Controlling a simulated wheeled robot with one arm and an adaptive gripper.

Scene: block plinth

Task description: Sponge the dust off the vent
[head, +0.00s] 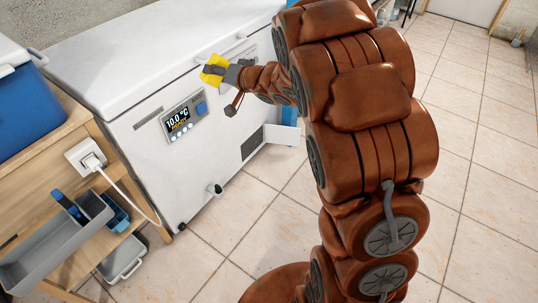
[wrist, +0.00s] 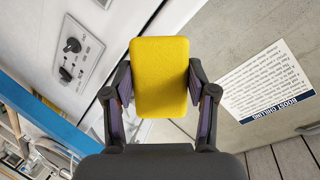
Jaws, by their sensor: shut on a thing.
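My gripper (head: 214,69) is shut on a yellow sponge (head: 211,76). In the wrist view the sponge (wrist: 160,75) is upright between both fingers, its broad yellow face plain. In the head view, gripper and sponge are by the upper front edge of the white chest freezer (head: 120,60). A dark vent grille (head: 252,144) is low on the freezer's front, below and to the right of the sponge, and apart from it. Any dust on it is too small to tell. I cannot make out the vent in the wrist view.
A display panel (head: 179,121) reads 10.0 °C. A white flap (head: 282,135) stands out beside the vent. A wooden bench (head: 117,160) at left bears a blue cooler (head: 25,105) and grey tray (head: 50,248). A drain knob (head: 215,190) protrudes low. The tiled floor at right is clear.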

